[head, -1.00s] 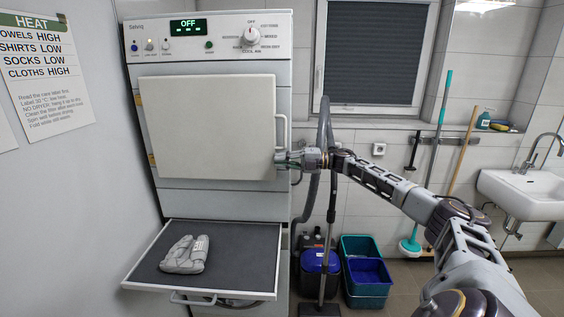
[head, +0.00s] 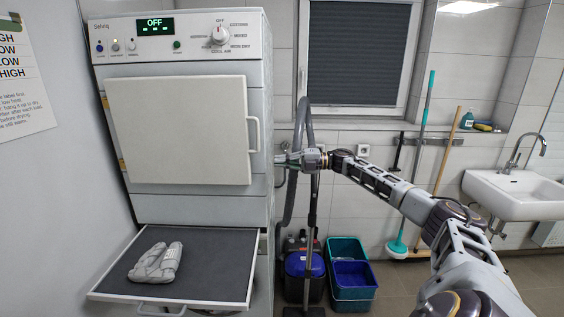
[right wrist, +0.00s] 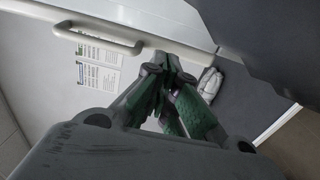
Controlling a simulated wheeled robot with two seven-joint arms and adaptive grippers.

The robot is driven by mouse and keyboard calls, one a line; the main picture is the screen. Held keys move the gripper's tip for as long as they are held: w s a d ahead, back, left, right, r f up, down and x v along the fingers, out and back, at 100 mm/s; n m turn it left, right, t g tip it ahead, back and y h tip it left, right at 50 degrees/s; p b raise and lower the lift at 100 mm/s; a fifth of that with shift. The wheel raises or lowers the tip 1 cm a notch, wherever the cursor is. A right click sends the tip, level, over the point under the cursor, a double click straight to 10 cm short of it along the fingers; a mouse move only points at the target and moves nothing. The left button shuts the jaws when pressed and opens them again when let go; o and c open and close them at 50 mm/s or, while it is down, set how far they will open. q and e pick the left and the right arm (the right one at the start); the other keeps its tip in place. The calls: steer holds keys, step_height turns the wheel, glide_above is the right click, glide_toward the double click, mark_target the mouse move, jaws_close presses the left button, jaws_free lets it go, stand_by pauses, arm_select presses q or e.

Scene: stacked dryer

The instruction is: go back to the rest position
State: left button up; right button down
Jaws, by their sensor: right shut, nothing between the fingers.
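My right gripper (head: 288,160) is shut and empty at the dryer's right front edge. It is right of the white door handle (head: 253,135) and apart from it. In the right wrist view the closed green-padded fingers (right wrist: 170,72) point toward the handle (right wrist: 98,38), with a gap between. The dryer (head: 205,208) has its white door (head: 178,130) against the front; I cannot tell whether it is latched. My left gripper is not in view.
To the right are a vacuum cleaner (head: 304,275), teal and blue bins (head: 352,280), a mop (head: 424,130) and a sink (head: 515,195). Floor shows between bins and sink.

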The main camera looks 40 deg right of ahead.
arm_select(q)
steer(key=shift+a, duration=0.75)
arm_select(e)
steer(key=shift+d+f, duration=0.2)
steer(key=shift+d, duration=0.05)
steer(key=shift+a, duration=0.1)
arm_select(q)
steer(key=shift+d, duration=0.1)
